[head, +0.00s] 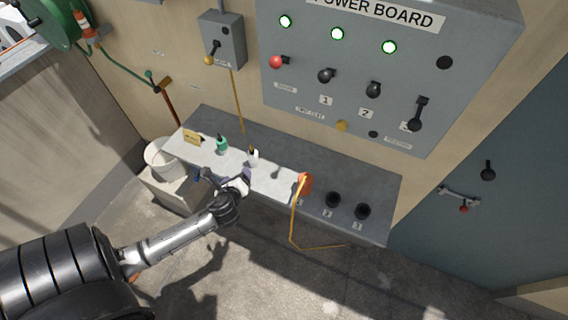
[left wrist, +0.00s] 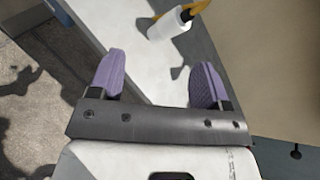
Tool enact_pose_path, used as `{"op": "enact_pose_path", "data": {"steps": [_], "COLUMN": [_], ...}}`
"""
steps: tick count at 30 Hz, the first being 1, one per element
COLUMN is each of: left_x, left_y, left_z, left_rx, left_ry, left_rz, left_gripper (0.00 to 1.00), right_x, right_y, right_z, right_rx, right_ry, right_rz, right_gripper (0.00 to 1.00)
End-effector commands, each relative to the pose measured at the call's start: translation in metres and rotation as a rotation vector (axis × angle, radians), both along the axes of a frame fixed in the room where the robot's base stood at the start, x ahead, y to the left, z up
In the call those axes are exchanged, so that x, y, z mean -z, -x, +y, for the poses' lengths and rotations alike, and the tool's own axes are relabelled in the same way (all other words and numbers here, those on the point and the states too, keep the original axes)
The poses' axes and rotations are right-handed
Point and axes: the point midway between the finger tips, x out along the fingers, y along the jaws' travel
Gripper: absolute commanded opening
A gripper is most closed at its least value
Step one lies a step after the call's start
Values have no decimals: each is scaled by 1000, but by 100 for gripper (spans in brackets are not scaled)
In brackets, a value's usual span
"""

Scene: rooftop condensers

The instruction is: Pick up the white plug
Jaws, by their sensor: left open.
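My left gripper (head: 243,178) is just in front of the plug, over the ledge's front part. In the left wrist view its purple fingers (left wrist: 157,70) are spread with nothing between them, and the plug is beyond the fingertips. My right gripper is not in view.
An orange plug (head: 304,183) with an orange cable is at the ledge, left of two black sockets (head: 347,205). A white bucket (head: 163,160) is beyond the ledge's left end. The power board (head: 350,65) is above.

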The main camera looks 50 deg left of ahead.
Motion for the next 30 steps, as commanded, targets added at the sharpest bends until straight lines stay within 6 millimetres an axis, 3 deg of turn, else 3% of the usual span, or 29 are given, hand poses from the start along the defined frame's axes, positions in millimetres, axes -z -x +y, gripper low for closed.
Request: {"op": "enact_pose_path", "data": {"steps": [3,10,15,30], "left_x": [-6,-9,-6,21], "left_y": [-9,-15,-20,-72], "left_z": [-5,-10,-6,37], "left_rx": [159,321,349,352], "left_ry": [-181,-379,-429,-432], "left_rz": [113,264,312,315], "left_gripper": [71,71,71,71], "right_x": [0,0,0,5], "right_y": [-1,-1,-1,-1], "right_z": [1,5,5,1], "right_rx": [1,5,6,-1], "right_ry": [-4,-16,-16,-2], "right_rz": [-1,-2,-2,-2], "right_gripper": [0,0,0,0]}}
